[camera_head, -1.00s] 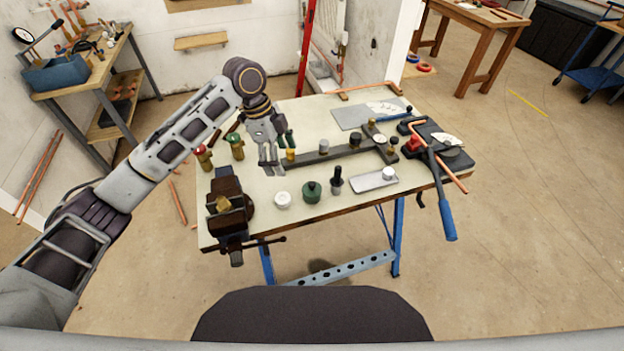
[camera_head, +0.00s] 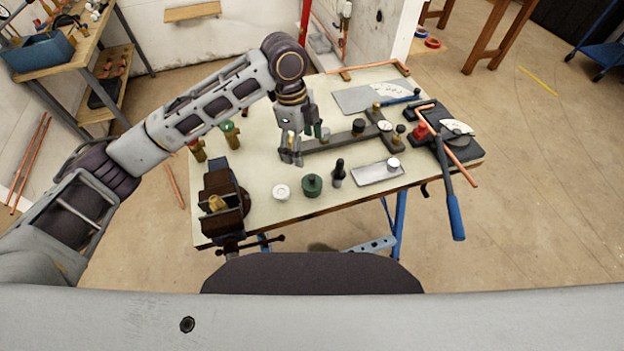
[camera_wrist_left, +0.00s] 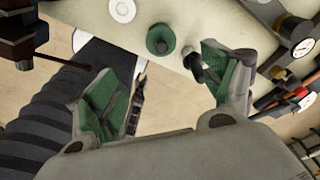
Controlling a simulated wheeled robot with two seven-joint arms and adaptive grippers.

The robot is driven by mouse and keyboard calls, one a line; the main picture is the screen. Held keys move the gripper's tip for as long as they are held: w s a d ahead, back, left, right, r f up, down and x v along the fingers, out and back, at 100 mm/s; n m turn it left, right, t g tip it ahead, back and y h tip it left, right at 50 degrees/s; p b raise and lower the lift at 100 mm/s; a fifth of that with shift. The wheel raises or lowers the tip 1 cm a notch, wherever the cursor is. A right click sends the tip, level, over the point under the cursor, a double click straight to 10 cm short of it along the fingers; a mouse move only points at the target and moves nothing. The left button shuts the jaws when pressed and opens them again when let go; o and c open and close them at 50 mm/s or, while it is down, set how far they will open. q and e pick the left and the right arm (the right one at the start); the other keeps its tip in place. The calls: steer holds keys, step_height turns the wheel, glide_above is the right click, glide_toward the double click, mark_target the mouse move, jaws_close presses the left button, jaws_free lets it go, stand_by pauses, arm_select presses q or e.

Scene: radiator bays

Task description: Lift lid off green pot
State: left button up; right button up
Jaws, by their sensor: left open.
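The green pot (camera_head: 312,187) stands on the bench near its front edge, with its lid on and a dark knob on top. In the left wrist view the green pot (camera_wrist_left: 160,39) lies beyond and between the spread fingers. My left gripper (camera_head: 291,162) points down over the bench, behind and slightly left of the pot, apart from it. It is open and empty; its green finger pads (camera_wrist_left: 165,95) show wide apart in the left wrist view. My right gripper is not in view.
A white round piece (camera_head: 281,192) stands left of the pot. A black-handled tool (camera_head: 339,173) and a metal tray (camera_head: 377,172) stand to its right. A vise (camera_head: 223,204) sits at the bench's left. A dark manifold bar (camera_head: 330,142) lies behind.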

arm_select(q)
steer(key=f, duration=0.1)
glide_above(312, 177)
steer(key=a, duration=0.1)
steer(key=f, duration=0.6)
steer(key=shift+w+a+f+p, duration=0.1)
steer(key=shift+w+f+p, duration=0.1)
steer(key=shift+p, duration=0.1)
steer(key=shift+f, duration=0.6)
steer(key=shift+s+d+f+p, duration=0.1)
steer(key=shift+d+f+p, duration=0.2)
steer(key=shift+f, duration=0.65)
steer(key=shift+s+d+f+p, duration=0.1)
steer(key=shift+d+f+p, duration=0.15)
steer(key=shift+f, duration=1.35)
